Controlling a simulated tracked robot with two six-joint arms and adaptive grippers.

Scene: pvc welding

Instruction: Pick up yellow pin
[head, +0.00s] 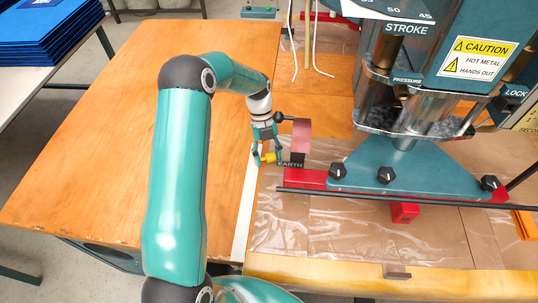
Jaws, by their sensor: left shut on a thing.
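The yellow pin (269,157) is small and sits between the fingers of my left gripper (267,159), next to the block marked EARTH. The left gripper is shut on the pin, with its fingers pointing down. The fingers hide part of the pin, and I cannot tell whether it is still seated in the machine or free of it. My right gripper is not in view.
The welding machine's teal base plate (400,172) with black knobs stands right of the gripper. The black EARTH block (291,162) is close beside it. The wooden table (110,130) at left is clear. Blue folders (50,32) lie at the top left.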

